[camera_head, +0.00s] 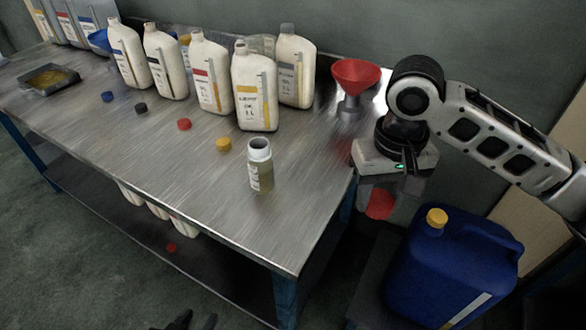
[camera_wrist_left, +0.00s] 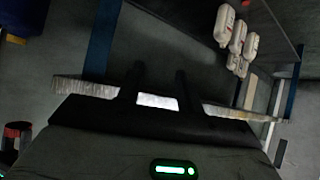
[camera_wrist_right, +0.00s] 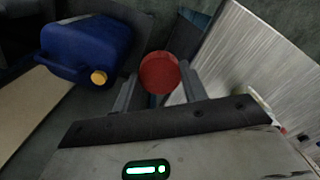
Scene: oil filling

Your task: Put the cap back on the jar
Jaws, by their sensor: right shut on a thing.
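The jar (camera_head: 261,170), small and clear with a white neck and yellowish liquid, stands upright and uncapped near the table's front edge. My right gripper (camera_head: 379,190) is beyond the table's right edge, to the right of the jar and apart from it. It is shut on a round red cap (camera_wrist_right: 160,72), which also shows below the gripper in the head view (camera_head: 380,206). My left gripper (camera_wrist_left: 158,80) has its fingers apart with nothing between them; its dark tips show at the bottom edge of the head view (camera_head: 192,321).
Loose blue, black, red (camera_head: 184,124) and yellow (camera_head: 223,144) caps lie on the metal table (camera_head: 110,150). Several white bottles (camera_head: 255,90) stand behind them. A red funnel (camera_head: 355,76) is at the back right. A blue canister (camera_head: 450,265) stands right of the table.

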